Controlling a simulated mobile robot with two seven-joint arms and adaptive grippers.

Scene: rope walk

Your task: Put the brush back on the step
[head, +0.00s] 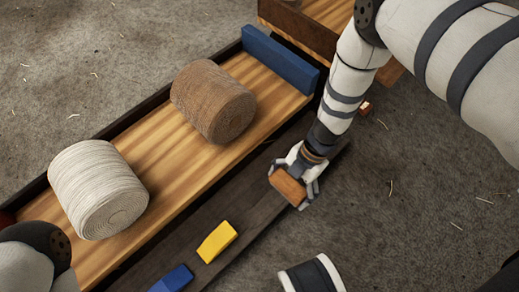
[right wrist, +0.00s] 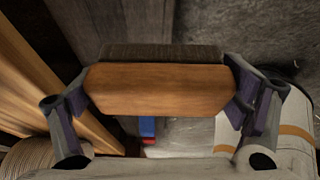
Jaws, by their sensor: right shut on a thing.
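The brush (head: 288,187), a wooden block with a dark bristle face, is in my right gripper (head: 291,184). In the right wrist view the brush (right wrist: 155,90) spans between the two fingers, bristles on the far side, fingers at its ends. The step (head: 255,205) is the long dark board along the front of the wooden bench. In the head view the brush overlaps the step's outer edge near its far end; I cannot tell if it touches. My left gripper is out of view.
A yellow block (head: 217,241) and a blue block (head: 172,280) lie on the step's nearer part. A brown rope coil (head: 213,101) and a white rope coil (head: 98,189) rest on the bench (head: 262,77). A blue bar (head: 280,60) closes its far end.

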